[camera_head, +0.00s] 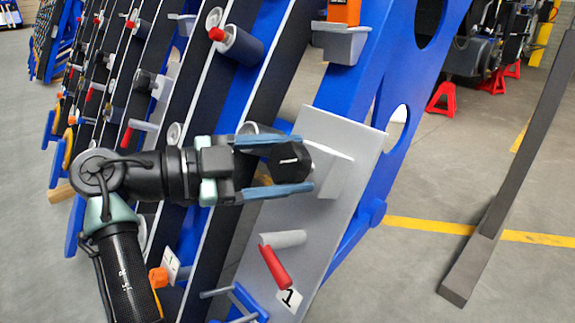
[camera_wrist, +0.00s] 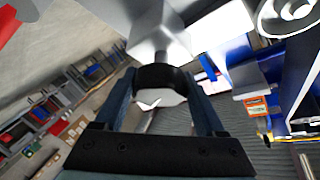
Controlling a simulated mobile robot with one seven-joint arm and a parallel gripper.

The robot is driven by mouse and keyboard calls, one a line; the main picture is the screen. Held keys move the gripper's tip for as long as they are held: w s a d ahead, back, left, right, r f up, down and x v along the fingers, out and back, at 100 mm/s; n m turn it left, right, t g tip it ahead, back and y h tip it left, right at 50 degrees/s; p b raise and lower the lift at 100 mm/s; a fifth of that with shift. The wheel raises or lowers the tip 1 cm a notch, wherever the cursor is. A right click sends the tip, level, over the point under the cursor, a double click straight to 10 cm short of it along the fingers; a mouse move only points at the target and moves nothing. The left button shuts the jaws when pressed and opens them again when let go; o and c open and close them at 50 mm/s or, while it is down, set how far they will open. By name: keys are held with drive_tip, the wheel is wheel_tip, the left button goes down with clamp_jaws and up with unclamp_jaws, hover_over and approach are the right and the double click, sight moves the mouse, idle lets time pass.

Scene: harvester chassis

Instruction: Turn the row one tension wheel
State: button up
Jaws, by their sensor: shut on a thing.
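The tension wheel is a black knob (camera_head: 288,160) with a white mark, on a light grey block (camera_head: 330,170) fixed to the tilted grey plate of row one (camera_head: 350,132). My gripper (camera_head: 304,163) reaches in from the left and is shut on the knob, one blue finger above it and one below. In the wrist view the knob (camera_wrist: 160,78) lies between the two fingers, with the grey block (camera_wrist: 158,40) beyond it. A label reading 1 (camera_head: 290,299) is low on the plate. Parts of the knob are hidden behind the fingers.
A red-handled lever (camera_head: 275,266) and a grey peg (camera_head: 284,239) stick out of the plate below my gripper. Blue and black slanted chassis beams (camera_head: 285,60) crowd the left. A dark slanted post (camera_head: 505,180) stands at right, with open floor between.

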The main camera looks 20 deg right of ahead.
drive_tip(key=o, duration=1.3)
drive_tip(key=shift+a+r, duration=0.15)
drive_tip(key=shift+a, duration=0.2)
drive_tip(key=shift+w+a+r+p, duration=0.15)
drive_tip(key=shift+a+p, duration=0.75)
drive_tip(key=shift+a, duration=1.15)
drive_tip(key=shift+a+r+p, duration=0.3)
drive_tip(key=shift+a+p, duration=0.65)
drive_tip(key=shift+a, duration=1.05)
drive_tip(key=shift+w+a+r+p, duration=0.15)
drive_tip(key=shift+a+p, duration=0.75)
drive_tip(key=shift+a, duration=1.15)
drive_tip(key=shift+s, duration=0.1)
